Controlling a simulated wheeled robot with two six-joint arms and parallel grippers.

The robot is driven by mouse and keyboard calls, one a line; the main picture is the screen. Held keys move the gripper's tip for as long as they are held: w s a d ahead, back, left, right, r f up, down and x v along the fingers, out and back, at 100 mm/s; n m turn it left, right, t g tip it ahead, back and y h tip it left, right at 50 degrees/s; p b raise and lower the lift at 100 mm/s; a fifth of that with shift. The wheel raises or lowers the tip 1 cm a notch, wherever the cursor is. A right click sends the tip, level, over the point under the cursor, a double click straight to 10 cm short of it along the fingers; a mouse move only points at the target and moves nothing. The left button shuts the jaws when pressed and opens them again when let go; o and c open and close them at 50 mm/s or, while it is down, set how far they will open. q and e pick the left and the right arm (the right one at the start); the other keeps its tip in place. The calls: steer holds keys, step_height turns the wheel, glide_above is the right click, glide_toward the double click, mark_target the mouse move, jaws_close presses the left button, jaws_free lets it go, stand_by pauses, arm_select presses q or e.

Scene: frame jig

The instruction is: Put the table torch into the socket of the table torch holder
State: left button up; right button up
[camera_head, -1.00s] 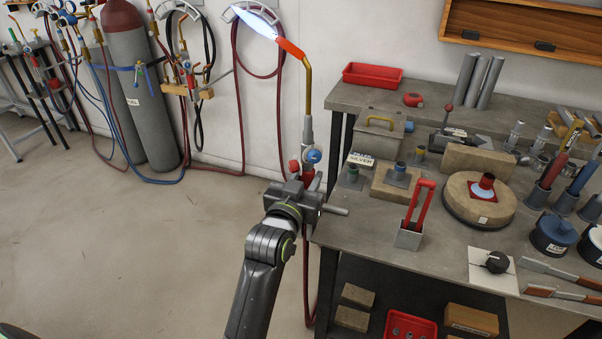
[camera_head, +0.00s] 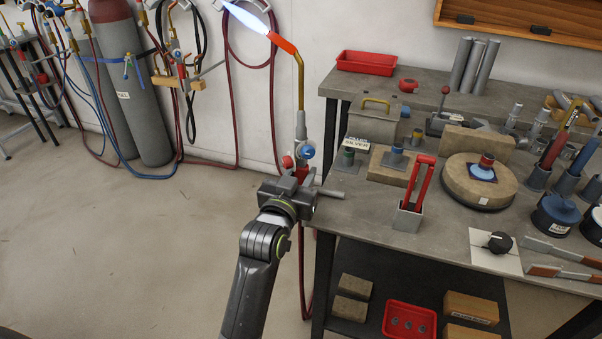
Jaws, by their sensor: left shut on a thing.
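The table torch (camera_head: 301,120) is upright in my left gripper (camera_head: 303,184), which is shut on its lower body. It has a bent brass neck, a red tip with a blue-white flame pointing up left, and red and blue knobs. The gripper is at the left edge of the workbench. A grey square-sided stand (camera_head: 407,218) with two red upright arms is on the bench to the right of the gripper, apart from it. It may be the table torch holder; I cannot tell for sure, and its inside is hidden. My right gripper is not in view.
The workbench (camera_head: 400,245) also bears a round turntable (camera_head: 478,195) with a flanged piece, grey tubes, tools and a white card with a black knob (camera_head: 497,243). A red hose hangs below the gripper. Gas cylinders (camera_head: 140,110) stand back left. Floor at left is clear.

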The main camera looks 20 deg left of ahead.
arm_select(q)
steer(key=shift+f+b, duration=0.45)
steer(key=shift+f, duration=0.65)
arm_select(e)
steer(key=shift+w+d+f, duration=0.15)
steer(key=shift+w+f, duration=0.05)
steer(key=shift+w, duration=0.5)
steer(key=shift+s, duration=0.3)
arm_select(q)
steer(key=shift+f, duration=0.7)
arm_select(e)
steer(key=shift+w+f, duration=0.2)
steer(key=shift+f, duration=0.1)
